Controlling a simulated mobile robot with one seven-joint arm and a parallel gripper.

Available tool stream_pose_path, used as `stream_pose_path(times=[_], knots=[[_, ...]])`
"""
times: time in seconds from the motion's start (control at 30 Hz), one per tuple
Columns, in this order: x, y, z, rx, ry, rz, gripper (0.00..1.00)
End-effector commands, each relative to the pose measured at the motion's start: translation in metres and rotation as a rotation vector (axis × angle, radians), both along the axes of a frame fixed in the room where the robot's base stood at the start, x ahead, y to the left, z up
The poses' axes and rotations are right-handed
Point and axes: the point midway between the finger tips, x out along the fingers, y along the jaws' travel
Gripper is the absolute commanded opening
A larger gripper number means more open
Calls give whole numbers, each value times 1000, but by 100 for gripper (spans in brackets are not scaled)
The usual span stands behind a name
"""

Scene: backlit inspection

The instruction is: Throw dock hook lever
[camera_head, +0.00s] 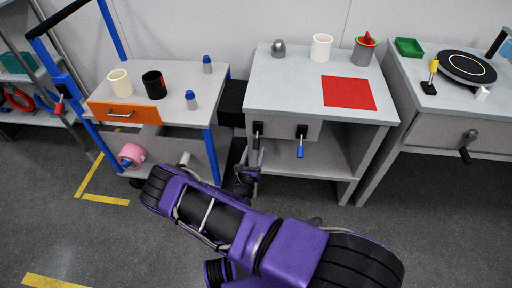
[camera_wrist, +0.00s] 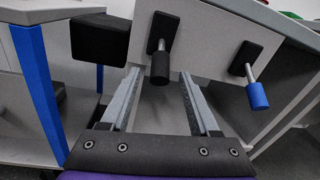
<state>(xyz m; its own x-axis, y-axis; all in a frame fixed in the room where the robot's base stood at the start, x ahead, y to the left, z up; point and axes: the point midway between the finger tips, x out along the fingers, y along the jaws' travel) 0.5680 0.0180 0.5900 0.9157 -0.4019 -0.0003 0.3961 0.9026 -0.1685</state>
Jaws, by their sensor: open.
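Two levers hang on the front of the middle bench. One has a black handle (camera_head: 257,140) on a black plate; the other has a blue handle (camera_head: 300,151) on a black plate. No label shows which is the dock hook lever. My gripper (camera_head: 250,162) is low in front of the black-handled lever. In the wrist view my gripper (camera_wrist: 158,85) is open and empty. The black handle (camera_wrist: 160,68) hangs in line with the gap between the fingers, and contact cannot be told. The blue handle (camera_wrist: 257,96) is outside the right finger, pointing down.
A black box (camera_head: 231,102) sits between the left cart and the middle bench (camera_head: 272,95); it also shows in the wrist view (camera_wrist: 100,40) by the left finger. A third lever (camera_head: 466,148) is on the right bench. The cart's blue leg (camera_head: 211,156) stands left.

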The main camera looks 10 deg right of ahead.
Motion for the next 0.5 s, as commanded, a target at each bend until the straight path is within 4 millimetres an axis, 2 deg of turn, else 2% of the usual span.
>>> stream_pose_path(times=[0.2, 0.5], knots=[[25, -11, 0, 1, -1, 0, 62], [30, -13, 0, 0, -1, 1, 62]])
